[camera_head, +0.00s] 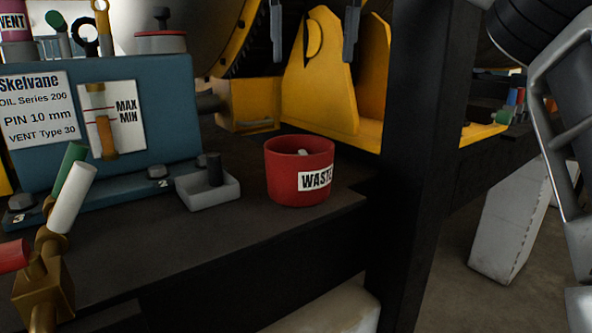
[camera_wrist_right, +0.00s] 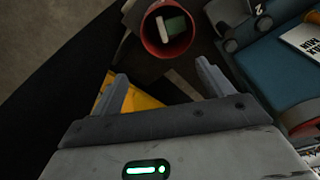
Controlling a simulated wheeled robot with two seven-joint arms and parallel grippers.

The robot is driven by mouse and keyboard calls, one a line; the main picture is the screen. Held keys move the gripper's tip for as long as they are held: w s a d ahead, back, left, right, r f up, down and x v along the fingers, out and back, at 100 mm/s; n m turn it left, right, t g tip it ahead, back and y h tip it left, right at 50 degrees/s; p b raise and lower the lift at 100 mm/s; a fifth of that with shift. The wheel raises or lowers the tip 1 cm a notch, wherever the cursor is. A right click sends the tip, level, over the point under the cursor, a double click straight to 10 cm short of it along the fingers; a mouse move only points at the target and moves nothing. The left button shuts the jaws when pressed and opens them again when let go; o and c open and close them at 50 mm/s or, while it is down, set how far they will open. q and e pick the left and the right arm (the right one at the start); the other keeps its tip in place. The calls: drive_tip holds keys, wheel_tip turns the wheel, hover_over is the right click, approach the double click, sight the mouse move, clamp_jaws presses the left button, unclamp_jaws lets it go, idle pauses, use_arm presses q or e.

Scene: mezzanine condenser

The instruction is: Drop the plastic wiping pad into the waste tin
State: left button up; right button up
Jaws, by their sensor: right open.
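The red waste tin (camera_head: 285,185) stands upright on the dark bench, its label facing front. It also shows at the top of the right wrist view (camera_wrist_right: 150,40). A small white and green piece (camera_wrist_right: 174,25), which looks like the wiping pad, lies inside the tin. Only a pale bit of it (camera_head: 303,153) shows over the rim in the head view. My right gripper (camera_head: 314,61) is open and empty, its two grey fingers hanging above and apart from the tin. In the wrist view its fingers (camera_wrist_right: 160,72) are spread wide. My left gripper is not in view.
A small grey tray (camera_head: 212,202) with a dark cylinder stands left of the tin. Behind it is a blue oil unit (camera_head: 150,75). Brass valve fittings (camera_head: 45,285) with coloured handles stand front left. A black post (camera_head: 420,150) and yellow bracket (camera_head: 310,100) bound the right and back.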

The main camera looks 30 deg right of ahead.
drive_tip(key=shift+s+a+r, duration=0.1)
drive_tip(key=shift+s+r, duration=0.05)
drive_tip(key=shift+r, duration=0.85)
drive_tip(key=shift+s+r, duration=0.15)
drive_tip(key=shift+r, duration=0.8)
